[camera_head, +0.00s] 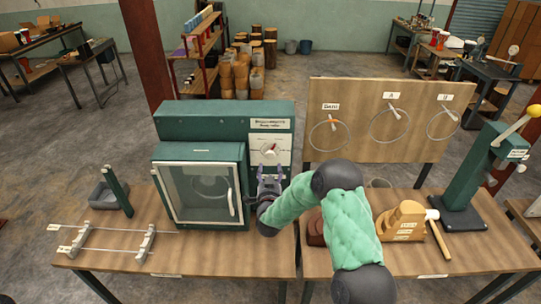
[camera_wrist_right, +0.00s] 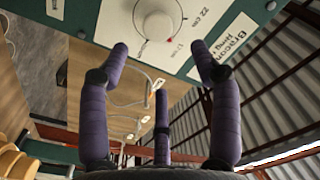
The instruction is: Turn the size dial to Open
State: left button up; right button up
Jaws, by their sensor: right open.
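The size dial (camera_head: 270,149) is a round pale knob with a red mark on a white panel at the right of the green machine (camera_head: 225,118). It also shows in the right wrist view (camera_wrist_right: 158,25), where "22 cm" is printed beside it; I cannot read an Open label. My right gripper (camera_head: 270,170) is just in front of and below the dial. In the right wrist view its purple fingers (camera_wrist_right: 160,58) are spread, with nothing between them, and appear apart from the dial. My left gripper is not in view.
A glass door with a white handle (camera_head: 231,203) is left of my right gripper. A wooden board with rings (camera_head: 388,150) stands at the right. A wooden block (camera_head: 402,225), a mallet (camera_head: 438,236) and a green press (camera_head: 470,175) are on the right table.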

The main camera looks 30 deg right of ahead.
aim_at(270, 156)
jog(key=p+x, duration=0.1)
jog(key=x, duration=0.9)
jog(key=shift+w+d+f+p, duration=0.1)
jog(key=shift+w+p, duration=0.15)
jog(key=shift+p, duration=0.05)
